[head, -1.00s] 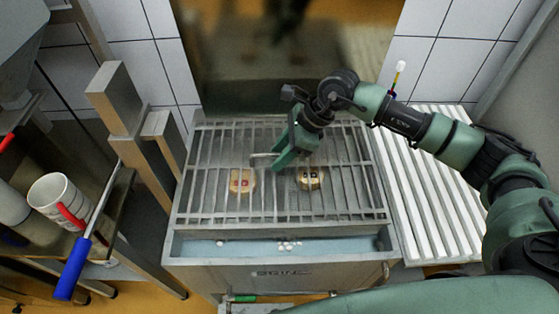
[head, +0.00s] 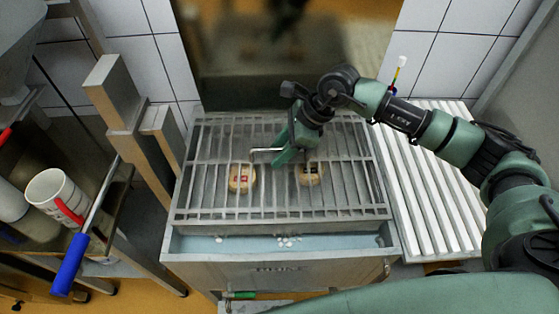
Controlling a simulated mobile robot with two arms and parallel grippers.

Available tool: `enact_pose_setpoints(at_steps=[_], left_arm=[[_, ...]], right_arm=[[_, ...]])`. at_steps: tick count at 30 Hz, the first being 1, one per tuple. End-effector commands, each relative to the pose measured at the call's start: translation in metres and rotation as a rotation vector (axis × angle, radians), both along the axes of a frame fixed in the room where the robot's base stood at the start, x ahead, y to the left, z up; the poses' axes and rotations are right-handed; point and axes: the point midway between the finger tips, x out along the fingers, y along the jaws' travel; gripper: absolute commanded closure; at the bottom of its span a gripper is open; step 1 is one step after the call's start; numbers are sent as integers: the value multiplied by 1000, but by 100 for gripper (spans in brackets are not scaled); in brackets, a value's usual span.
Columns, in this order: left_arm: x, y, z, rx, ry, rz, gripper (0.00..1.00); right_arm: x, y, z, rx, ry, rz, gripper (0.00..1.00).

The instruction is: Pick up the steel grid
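The steel grid (head: 215,211) is a rack of thin parallel bars with a thicker front edge. It lies across the top of a steel tank (head: 210,262), looking roughly level. My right gripper (head: 283,156) reaches in from the right, fingers pointing down at the middle of the grid. A short pale metal bar (head: 264,150) shows at its fingertips; I cannot tell whether it is part of the grid or whether the fingers are closed on it. My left gripper is not in view.
Two round cheeses (head: 242,178) and (head: 309,174) show beneath the grid bars. White bits float in the liquid at the tank's front. A ribbed white draining surface (head: 440,190) is at the right.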

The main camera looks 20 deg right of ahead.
Motion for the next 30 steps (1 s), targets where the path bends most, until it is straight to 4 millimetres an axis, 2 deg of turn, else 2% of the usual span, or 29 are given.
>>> enact_pose_setpoints(at_steps=[9,13,14,30], left_arm=[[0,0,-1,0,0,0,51],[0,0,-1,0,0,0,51],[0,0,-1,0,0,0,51],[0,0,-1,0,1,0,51]], right_arm=[[0,0,0,0,0,0,63],[0,0,0,0,0,0,99],[0,0,0,0,0,0,100],[0,0,0,0,0,0,100]])
